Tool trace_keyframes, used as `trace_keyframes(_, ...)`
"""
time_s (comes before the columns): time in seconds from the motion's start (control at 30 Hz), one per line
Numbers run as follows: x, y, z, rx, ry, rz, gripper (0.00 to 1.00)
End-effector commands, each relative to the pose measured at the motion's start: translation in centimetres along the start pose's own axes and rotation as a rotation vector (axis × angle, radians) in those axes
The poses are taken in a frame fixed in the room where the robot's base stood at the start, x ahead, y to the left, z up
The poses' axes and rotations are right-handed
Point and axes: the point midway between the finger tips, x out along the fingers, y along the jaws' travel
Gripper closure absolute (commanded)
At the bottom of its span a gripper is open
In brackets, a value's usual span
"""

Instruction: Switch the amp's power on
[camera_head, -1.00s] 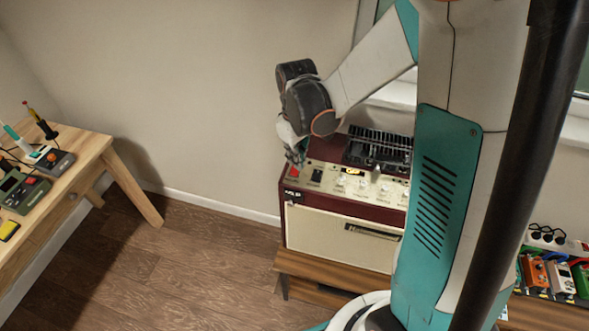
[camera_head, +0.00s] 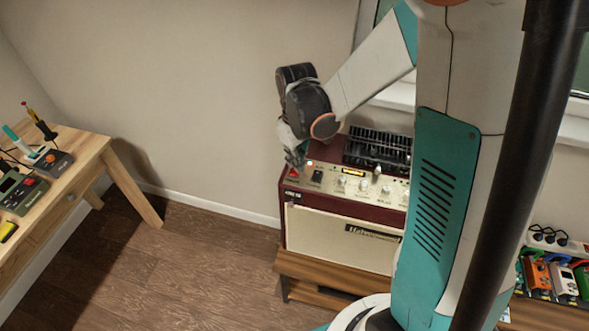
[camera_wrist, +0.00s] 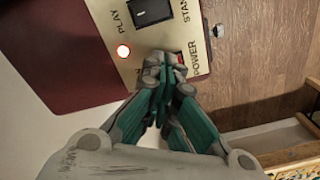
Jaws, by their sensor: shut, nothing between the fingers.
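The amp (camera_head: 300,227) is a dark red and cream cabinet with a pale control panel. In the wrist view, its red power switch (camera_wrist: 180,59) shows beside the word POWER, partly hidden by my fingertips. A small round lamp on the panel (camera_wrist: 123,51) glows white with a red rim; it also shows lit in the head view (camera_head: 310,163). My gripper (camera_wrist: 161,66) is shut and empty, its tips at the power switch; I cannot tell whether they touch it. In the head view, my gripper (camera_head: 297,160) is at the panel's left end.
A black standby/play rocker switch (camera_wrist: 152,11) is close to the lamp. Several knobs line the panel. The amp stands on a low wooden stand (camera_head: 320,290). A workbench (camera_head: 95,150) with tools is at left, pedals (camera_head: 538,275) at right. Floor between bench and amp is clear.

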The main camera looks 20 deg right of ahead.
Motion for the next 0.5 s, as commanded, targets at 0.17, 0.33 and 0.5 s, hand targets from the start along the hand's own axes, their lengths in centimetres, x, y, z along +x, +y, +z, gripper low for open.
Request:
trace_keyframes(0.17, -1.1, 0.0, 0.0, 0.0, 0.0, 0.0, 1.0)
trace_keyframes(0.33, -2.4, 0.0, 0.0, 0.0, 0.0, 0.0, 1.0)
trace_keyframes(0.5, -3.6, 0.0, 0.0, 0.0, 0.0, 0.0, 1.0)
